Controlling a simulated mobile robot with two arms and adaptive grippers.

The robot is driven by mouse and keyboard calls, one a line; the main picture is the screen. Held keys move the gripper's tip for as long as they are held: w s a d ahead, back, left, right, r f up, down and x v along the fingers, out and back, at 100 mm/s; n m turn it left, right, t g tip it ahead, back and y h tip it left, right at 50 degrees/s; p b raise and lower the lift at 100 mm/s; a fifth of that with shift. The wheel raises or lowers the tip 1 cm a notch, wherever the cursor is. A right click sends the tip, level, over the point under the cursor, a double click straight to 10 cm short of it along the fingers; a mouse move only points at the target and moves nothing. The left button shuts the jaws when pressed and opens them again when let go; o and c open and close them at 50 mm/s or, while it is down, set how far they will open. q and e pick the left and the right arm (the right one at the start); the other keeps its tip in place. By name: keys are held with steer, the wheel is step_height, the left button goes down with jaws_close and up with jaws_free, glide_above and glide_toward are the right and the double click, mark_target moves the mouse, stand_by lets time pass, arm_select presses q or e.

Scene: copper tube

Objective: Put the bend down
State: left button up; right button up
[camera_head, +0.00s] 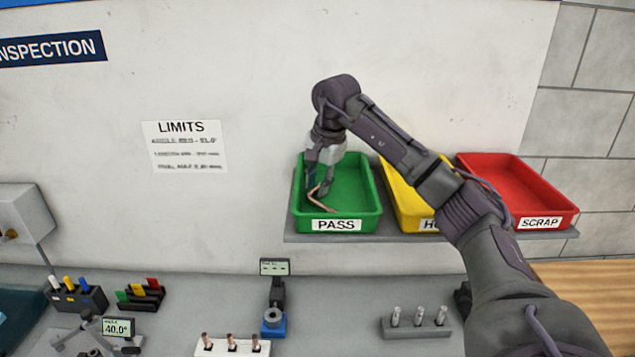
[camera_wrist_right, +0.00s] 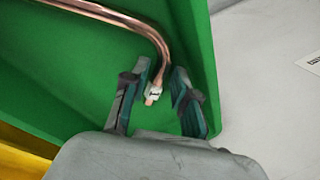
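The copper bend (camera_head: 320,203) is in the green PASS tray (camera_head: 370,222), towards its left side. In the right wrist view the bend (camera_wrist_right: 150,33) curves over the green surface, and its end with a small white band lies between my right fingers. My right gripper (camera_head: 318,183) reaches down into the PASS tray. In the wrist view its two fingertips (camera_wrist_right: 163,85) stand apart with a gap around the tube end, so it is open. Whether the bend rests fully on the tray floor is hard to tell. My left gripper is not in view.
The yellow tray (camera_head: 398,190) and red SCRAP tray (camera_head: 515,190) stand to the right on the same shelf (camera_head: 430,238), partly behind my right arm. Below are a white block (camera_head: 232,348) with copper pieces, a blue-based gauge (camera_head: 273,320) and a grey holder (camera_head: 415,328).

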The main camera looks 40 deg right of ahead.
steer(key=b+v, duration=0.2)
steer(key=v, duration=1)
steer(key=shift+p, duration=0.35)
